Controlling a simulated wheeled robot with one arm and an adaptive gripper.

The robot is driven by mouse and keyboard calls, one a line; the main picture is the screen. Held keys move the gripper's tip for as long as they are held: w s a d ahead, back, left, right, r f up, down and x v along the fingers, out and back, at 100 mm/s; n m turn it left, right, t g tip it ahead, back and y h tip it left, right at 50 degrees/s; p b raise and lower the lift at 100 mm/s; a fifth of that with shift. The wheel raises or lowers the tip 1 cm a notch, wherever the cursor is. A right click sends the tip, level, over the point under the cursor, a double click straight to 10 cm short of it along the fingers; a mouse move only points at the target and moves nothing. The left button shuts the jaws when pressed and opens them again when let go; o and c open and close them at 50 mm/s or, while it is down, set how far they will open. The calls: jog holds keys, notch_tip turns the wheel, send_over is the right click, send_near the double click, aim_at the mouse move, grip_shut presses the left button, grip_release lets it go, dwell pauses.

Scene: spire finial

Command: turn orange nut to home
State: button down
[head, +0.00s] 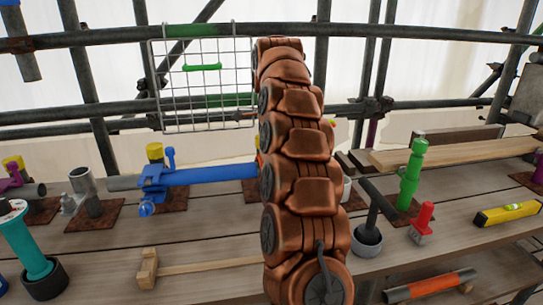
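I cannot make out an orange nut for sure in the head view. My copper-coloured arm rises through the middle and hides what is behind it. A blue tube (212,175) with a blue clamp (152,181) lies level left of my arm, and its right end runs behind the arm. A small orange-red edge shows beside the arm at that end, too small to name. My gripper is not visible.
A plank deck holds a green upright fitting (411,175), a red fitting (422,222), a yellow level (507,213), an orange-banded tube (430,286), a wooden mallet (147,268) and a teal cylinder (27,246). Scaffold tubes and a wire rack (205,105) stand behind.

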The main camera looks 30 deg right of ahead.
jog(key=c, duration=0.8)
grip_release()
